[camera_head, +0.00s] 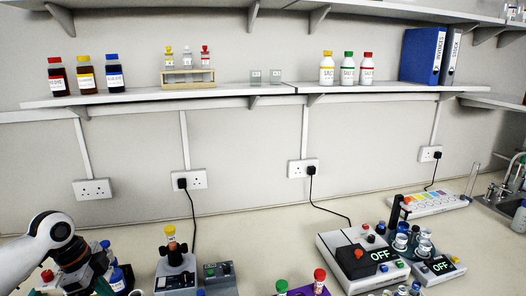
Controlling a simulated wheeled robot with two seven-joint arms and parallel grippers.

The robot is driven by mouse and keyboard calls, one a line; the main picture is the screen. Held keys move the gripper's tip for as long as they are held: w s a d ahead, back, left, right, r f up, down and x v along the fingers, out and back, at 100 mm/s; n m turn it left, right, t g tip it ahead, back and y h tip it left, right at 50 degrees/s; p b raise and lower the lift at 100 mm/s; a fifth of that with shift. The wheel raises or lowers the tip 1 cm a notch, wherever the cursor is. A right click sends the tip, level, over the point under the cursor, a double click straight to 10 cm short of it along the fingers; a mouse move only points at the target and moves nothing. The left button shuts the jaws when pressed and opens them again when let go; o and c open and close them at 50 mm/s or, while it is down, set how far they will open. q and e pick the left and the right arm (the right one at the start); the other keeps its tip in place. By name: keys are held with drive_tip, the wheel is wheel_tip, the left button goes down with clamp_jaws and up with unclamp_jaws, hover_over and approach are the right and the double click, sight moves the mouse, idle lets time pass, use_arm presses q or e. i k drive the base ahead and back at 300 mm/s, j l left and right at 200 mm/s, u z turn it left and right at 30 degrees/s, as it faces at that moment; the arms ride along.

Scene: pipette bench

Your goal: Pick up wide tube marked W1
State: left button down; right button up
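I cannot read the mark W1 on any tube. A yellow-capped tube (172,240) stands upright in a small grey and black device at the lower middle left. A green-capped tube (282,287) and a red-capped tube (319,281) stand in a purple rack (300,292), cut off by the bottom edge. My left gripper (98,284) is at the lower left, left of the yellow-capped tube and apart from it. It is dark, its fingers are hard to make out, and blue-capped bottles are close beside it. My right gripper is not in view.
A grey box (220,278) with knobs stands right of the yellow-capped tube. A white device with an OFF display (380,254) and a smaller one (440,266) stand at the right. Bottles line the shelf (225,92) above. The bench behind is mostly clear, crossed by cables.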

sight(172, 242)
drive_tip(key=k, duration=0.85)
